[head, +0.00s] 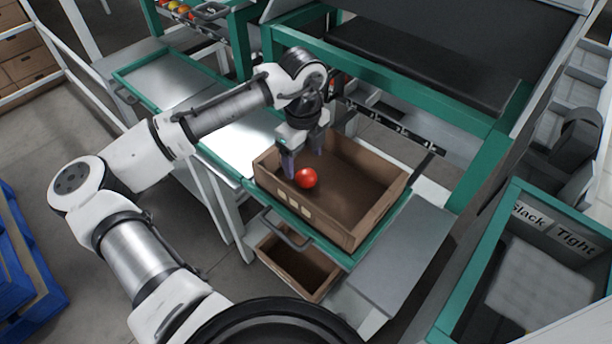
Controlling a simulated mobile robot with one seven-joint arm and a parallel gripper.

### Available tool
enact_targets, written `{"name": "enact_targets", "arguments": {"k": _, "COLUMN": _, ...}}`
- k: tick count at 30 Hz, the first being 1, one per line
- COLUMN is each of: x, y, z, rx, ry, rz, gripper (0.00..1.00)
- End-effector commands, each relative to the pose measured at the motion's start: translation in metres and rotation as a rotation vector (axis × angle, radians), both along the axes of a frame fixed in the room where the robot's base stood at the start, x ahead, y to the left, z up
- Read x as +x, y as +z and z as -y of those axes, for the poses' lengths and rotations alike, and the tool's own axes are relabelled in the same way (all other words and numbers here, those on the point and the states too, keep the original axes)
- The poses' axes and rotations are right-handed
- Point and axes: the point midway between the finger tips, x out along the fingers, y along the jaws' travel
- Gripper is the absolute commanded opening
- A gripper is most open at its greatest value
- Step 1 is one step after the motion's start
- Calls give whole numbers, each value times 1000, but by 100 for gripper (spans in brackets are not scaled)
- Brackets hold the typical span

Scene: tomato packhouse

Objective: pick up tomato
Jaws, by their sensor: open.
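A single red tomato (306,178) is at the left end of an open brown cardboard box (379,209). My gripper (304,165) points down over the left part of the box. Its two fingers are apart, one to the left of the tomato and the other behind it to the right. The gripper looks open and empty. I cannot tell whether either finger touches the tomato. The rest of the box floor looks bare.
The box's walls stand around the tomato and sit on a green-edged stand (353,262). A lower box (297,268) is beneath. Green machine frame (398,83) rises behind. A bin labelled Slack and Tight (540,262) is at the right. Blue pallets (24,262) lie at the left.

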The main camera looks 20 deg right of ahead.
Motion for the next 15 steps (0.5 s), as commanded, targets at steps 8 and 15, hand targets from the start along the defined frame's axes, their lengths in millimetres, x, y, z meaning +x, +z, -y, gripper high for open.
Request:
{"name": "enact_targets", "arguments": {"k": 8, "x": -2, "y": -24, "z": 3, "rx": 0, "ry": -1, "rz": 0, "gripper": 71}}
{"name": "enact_targets", "arguments": {"k": 15, "x": -3, "y": -54, "z": 4, "rx": -1, "ry": 0, "rz": 1, "gripper": 71}}
